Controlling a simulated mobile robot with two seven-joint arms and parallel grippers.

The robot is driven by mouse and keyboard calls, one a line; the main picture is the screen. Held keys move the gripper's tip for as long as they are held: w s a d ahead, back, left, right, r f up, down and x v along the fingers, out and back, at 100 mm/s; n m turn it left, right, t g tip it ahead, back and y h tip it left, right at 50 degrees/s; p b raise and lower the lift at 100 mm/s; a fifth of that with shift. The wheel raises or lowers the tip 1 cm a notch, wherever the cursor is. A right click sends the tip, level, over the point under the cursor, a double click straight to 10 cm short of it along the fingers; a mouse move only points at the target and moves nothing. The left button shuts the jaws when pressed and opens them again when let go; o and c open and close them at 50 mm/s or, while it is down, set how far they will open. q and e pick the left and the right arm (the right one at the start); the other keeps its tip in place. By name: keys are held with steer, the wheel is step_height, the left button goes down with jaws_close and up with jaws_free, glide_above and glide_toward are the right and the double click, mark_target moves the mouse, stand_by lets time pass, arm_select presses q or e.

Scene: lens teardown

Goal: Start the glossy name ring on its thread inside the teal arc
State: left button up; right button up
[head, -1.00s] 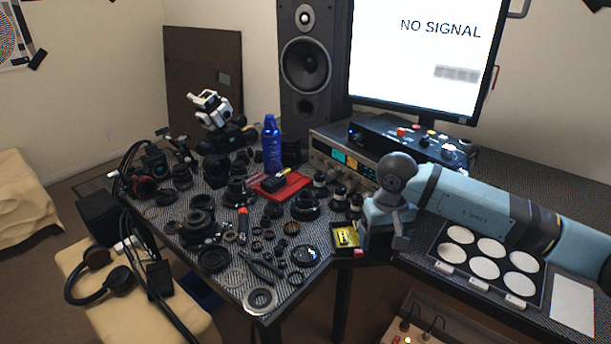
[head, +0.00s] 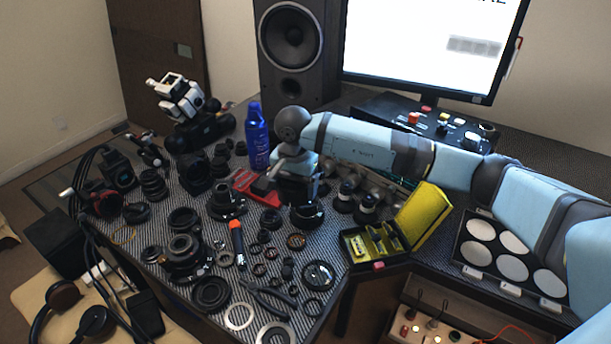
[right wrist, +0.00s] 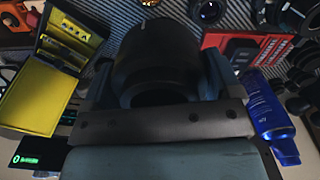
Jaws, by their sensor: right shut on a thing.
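My right gripper (head: 297,190) is over the back middle of the table, just behind a dark lens part (head: 306,215). In the right wrist view, it is shut on a large black cylindrical lens part (right wrist: 160,60), with a finger on each side. Whether the held part touches anything below cannot be told. A glossy black ring-like disc (head: 318,274) lies near the table's front corner; I cannot tell whether it is the name ring. No teal arc can be made out. My left gripper is not in view.
An open yellow-lined box (head: 378,262) stands right of the lens parts. A blue spray can (head: 256,138) and a red tray (head: 244,181) are close on the gripper's left. Many lens parts crowd the table. A white-disc palette (head: 482,229) lies at right.

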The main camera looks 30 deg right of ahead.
steer(key=w+d+f+m, duration=0.1)
steer(key=m, duration=0.4)
steer(key=w+d+m+p, duration=0.1)
steer(key=m, duration=0.4)
steer(key=w+d+f+m, duration=0.1)
steer(key=d+m, duration=0.1)
steer(key=m, duration=0.3)
steer(key=shift+w+f+m+p, duration=0.15)
steer(key=shift+f+m+p, duration=0.15)
steer(key=shift+m, duration=0.1)
steer(key=m, duration=0.2)
steer(key=d+f+m, duration=0.1)
steer(key=m, duration=0.1)
steer(key=w+m, duration=0.1)
steer(key=shift+d+f+m, duration=0.2)
steer(key=shift+d+m, duration=0.2)
steer(key=shift+f, duration=0.6)
step_height(320, 180, down, 2)
steer(key=shift+b, duration=0.8)
steer(key=shift+f+b, duration=0.6)
steer(key=shift+f, duration=0.35)
steer(key=shift+f+b, duration=0.35)
steer(key=shift+f, duration=0.3)
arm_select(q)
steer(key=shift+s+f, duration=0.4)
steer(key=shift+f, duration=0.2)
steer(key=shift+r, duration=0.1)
arm_select(e)
steer(key=shift+f, duration=0.2)
